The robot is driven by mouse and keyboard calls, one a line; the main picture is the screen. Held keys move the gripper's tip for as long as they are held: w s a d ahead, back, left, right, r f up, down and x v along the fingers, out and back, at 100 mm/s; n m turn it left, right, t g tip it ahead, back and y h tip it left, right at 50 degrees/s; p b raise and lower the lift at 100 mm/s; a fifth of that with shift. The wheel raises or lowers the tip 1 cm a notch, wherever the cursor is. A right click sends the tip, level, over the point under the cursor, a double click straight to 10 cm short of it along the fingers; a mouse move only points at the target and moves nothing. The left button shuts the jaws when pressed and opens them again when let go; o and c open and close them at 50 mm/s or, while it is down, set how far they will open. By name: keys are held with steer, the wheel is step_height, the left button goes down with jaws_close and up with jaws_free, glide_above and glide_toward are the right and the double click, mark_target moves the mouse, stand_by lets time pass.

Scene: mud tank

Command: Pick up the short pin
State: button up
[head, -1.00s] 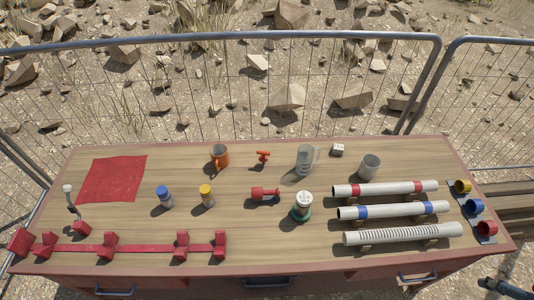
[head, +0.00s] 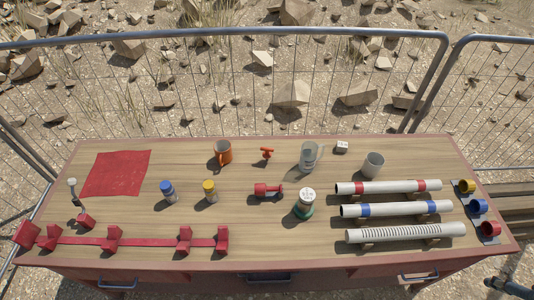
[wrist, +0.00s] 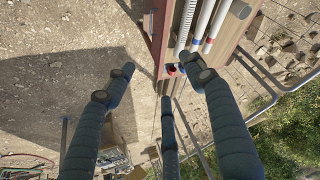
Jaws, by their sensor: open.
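Two small red pieces on the table could be the short pin, and I cannot tell for sure which. One is a red piece with a thick end (head: 268,190), lying on its side near the middle of the table. The other is a smaller orange-red T-shaped piece (head: 267,153) behind it. My gripper (wrist: 165,88) shows in the wrist view with its dark padded fingers spread open and nothing between them. It is off the table's right end, away from both pieces. Neither small piece can be made out in the wrist view.
The wooden table (head: 330,160) also holds an orange mug (head: 223,153), a glass jug (head: 309,157), a grey cup (head: 373,165), a green-based jar (head: 305,205), several pipes (head: 405,233) at right, a red rail (head: 80,240) and a red cloth (head: 116,174). A metal fence (head: 220,38) stands behind.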

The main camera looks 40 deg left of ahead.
steer(key=w+a+r+m+g+y+p, duration=0.1)
steer(key=w+a+r, duration=0.2)
steer(key=w+a, duration=0.5)
steer(key=w+a+r+g+p, duration=0.1)
steer(key=w+a+r, duration=0.1)
steer(key=w+a, duration=0.6)
steer(key=w+a+f+m+g, duration=0.1)
steer(key=w+a+f, duration=0.2)
steer(key=w+a, duration=0.55)
steer(key=w+a+f, duration=0.3)
steer(key=w+a, duration=0.2)
steer(key=a, duration=0.6)
steer(key=w+a+f+g+p, duration=0.1)
steer(key=a+f, duration=0.3)
steer(key=a, duration=0.4)
steer(key=a+f+m, duration=0.1)
steer(key=a+f, duration=0.4)
steer(key=a, duration=0.2)
steer(key=w+a+f+g+p, duration=0.1)
steer(key=a+f, duration=0.3)
steer(key=a, duration=0.4)
steer(key=s+a+f, duration=0.4)
steer(key=a+f, duration=0.4)
steer(key=a, duration=0.1)
steer(key=s+a+f+m+h+p, duration=0.1)
steer(key=s+a+f, duration=0.3)
steer(key=a+f, duration=0.5)
steer(key=shift+s+f+g, duration=0.25)
steer(key=shift+s+g, duration=0.05)
steer(key=shift+s, duration=0.1)
